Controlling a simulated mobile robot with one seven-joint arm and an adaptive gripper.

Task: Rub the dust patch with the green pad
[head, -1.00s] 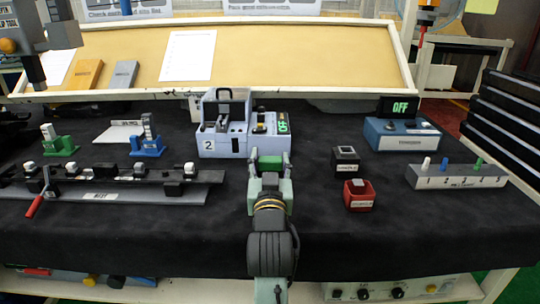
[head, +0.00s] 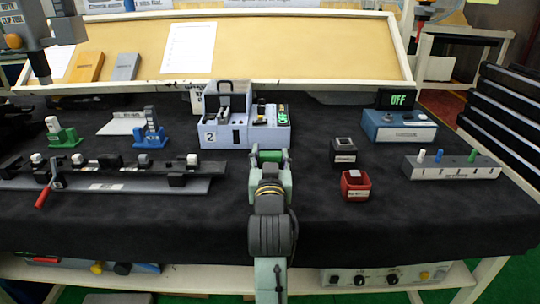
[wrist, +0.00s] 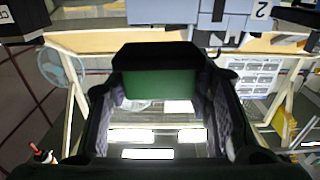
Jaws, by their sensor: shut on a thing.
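My gripper (head: 270,155) is shut on the green pad (head: 272,156), in front of the grey-blue box marked 2. In the wrist view the green pad (wrist: 160,84) sits between the dark fingers, below a black block that hides its top edge. The pad looks held up, apart from the black mat. I cannot make out a dust patch in either view; my arm covers part of the mat.
The box marked 2 (head: 222,122) stands just beyond my gripper. A black block (head: 343,150) and a red block (head: 355,184) are close on the right. A peg rack (head: 455,168) is farther right, a long grey rail (head: 160,185) on the left. Bare mat lies at front right.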

